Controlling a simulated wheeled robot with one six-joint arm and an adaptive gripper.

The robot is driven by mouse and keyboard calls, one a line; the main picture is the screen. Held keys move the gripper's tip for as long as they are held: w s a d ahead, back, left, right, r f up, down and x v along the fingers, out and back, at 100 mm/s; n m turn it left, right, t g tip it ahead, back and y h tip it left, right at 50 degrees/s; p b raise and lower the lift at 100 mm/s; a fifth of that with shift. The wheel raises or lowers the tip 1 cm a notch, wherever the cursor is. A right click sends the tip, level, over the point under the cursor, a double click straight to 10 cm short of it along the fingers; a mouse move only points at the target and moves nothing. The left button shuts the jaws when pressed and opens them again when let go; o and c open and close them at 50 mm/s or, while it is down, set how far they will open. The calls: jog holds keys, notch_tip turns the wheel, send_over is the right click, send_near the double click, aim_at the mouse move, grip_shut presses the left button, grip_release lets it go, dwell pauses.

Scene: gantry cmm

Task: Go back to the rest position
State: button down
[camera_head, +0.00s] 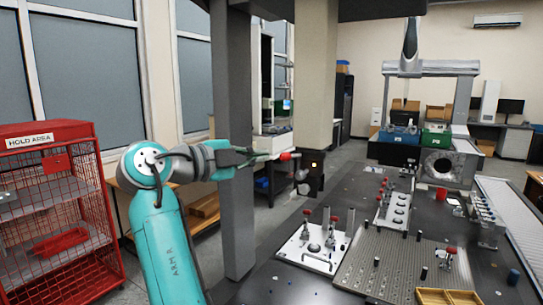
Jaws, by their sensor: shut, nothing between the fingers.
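My teal arm rises from the bottom left of the head camera view, bends at a white-and-dark joint and reaches to the right.
A dark measuring table (270,282) holds a fixture plate (315,248) with red-topped clamps, a perforated plate (385,262) and a yellow tray (447,297). A grey pillar (237,225) stands close behind my wrist. A red cage labelled HOLD AREA (55,130) stands at left.

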jog(key=shift+s+a, duration=0.25)
jog(key=shift+a, duration=0.15)
